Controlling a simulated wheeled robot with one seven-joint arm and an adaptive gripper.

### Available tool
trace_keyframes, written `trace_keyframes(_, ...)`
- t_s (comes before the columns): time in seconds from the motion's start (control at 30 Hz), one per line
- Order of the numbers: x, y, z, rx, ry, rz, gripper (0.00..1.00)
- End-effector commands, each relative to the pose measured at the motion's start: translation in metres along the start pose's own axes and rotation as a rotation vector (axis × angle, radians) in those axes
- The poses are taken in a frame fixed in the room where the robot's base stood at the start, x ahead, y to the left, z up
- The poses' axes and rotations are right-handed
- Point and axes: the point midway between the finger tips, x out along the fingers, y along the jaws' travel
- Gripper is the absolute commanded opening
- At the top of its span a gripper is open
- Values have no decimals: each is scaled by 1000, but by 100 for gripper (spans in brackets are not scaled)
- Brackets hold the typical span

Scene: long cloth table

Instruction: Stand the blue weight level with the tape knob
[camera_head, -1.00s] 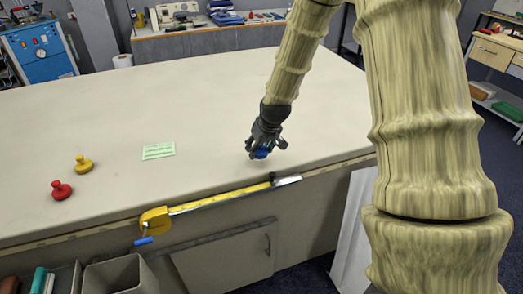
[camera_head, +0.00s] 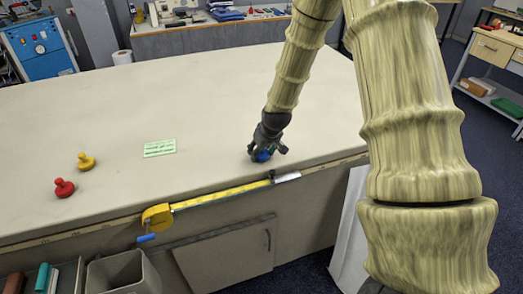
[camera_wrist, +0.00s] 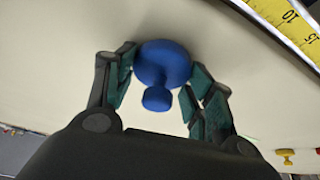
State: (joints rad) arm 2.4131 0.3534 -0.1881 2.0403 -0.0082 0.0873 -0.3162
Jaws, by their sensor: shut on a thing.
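The blue weight (camera_head: 262,156) is a round disc with a small knob. My gripper (camera_head: 266,150) is shut on it, low over the cloth table near its front edge. In the wrist view the blue weight (camera_wrist: 164,64) sits between the two jaws of my gripper (camera_wrist: 163,80), its knob towards the palm. I cannot tell whether its base touches the cloth. The yellow tape (camera_head: 222,196) runs along the table's front edge from its case. The dark tape knob (camera_head: 272,174) is at the tape's right end, slightly right of and nearer the edge than the weight.
A red weight (camera_head: 64,188) and a yellow weight (camera_head: 86,161) stand on the table (camera_head: 220,90) at the left. A green card (camera_head: 159,148) lies between them and my gripper. A grey bin (camera_head: 122,272) is below the front edge. The cloth behind is clear.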

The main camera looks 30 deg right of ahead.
Motion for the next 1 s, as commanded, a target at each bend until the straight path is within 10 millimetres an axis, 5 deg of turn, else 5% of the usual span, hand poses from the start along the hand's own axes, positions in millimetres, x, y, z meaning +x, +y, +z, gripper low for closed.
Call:
trace_keyframes(0.07, 2, 0, 1, 0, 0, 0, 14)
trace_keyframes(0.1, 3, 0, 1, 0, 0, 0, 55)
trace_keyframes(0.2, 2, 0, 1, 0, 0, 0, 74)
trace_keyframes(0.67, -3, 0, -1, 0, 1, 0, 75)
trace_keyframes(1.0, -38, 0, -1, 0, 2, 0, 75)
